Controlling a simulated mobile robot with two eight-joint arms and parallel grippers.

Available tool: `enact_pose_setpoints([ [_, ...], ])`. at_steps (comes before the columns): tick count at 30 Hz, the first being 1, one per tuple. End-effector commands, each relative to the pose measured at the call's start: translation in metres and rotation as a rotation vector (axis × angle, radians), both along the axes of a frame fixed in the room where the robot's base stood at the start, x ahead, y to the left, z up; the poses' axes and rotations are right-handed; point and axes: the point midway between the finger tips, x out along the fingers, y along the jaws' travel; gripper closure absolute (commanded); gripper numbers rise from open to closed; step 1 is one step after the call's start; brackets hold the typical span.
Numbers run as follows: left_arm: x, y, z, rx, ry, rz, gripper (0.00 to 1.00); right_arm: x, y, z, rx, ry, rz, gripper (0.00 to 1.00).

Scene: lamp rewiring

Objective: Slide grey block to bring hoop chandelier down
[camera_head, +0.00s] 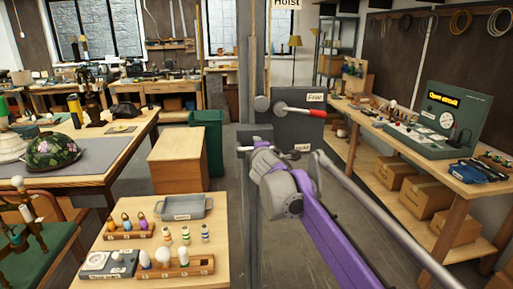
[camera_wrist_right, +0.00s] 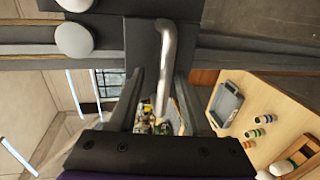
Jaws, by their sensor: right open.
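The hoist post (camera_head: 252,60) stands mid-view in the head view under a "Hoist" sign (camera_head: 286,4). A dark grey block (camera_head: 302,132) beside it carries a "Free" label and a red-gripped lever (camera_head: 301,111). In the right wrist view a dark block (camera_wrist_right: 143,38) has a pale metal bar (camera_wrist_right: 166,55). My right gripper (camera_wrist_right: 158,105) is open, with the bar appearing between its fingers; contact cannot be told. In the head view my purple right arm reaches toward the post, largely hiding the gripper. I see no hoop chandelier and no left gripper.
A wooden table (camera_head: 215,260) with a grey tray (camera_head: 181,208) and bulb racks stands at front left. A long grey rod (camera_head: 385,222) slants toward the lower right. A right-hand bench holds a green circuit case (camera_head: 455,112). A green bin (camera_head: 207,130) stands behind.

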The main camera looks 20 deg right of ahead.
Motion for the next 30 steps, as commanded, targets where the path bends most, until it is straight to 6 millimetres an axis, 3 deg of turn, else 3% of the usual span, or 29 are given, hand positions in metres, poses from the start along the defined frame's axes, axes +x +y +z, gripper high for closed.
enact_pose_setpoints([
  [15,0.004,0.0,0.007,0.0,-0.007,0.0,0.5,-0.082,0.024,0.02,-0.001,-0.002,0.001,0.51],
  [30,0.004,0.0,0.008,0.0,-0.008,0.0,0.5,-0.093,0.027,0.021,0.0,-0.001,0.001,0.51],
])
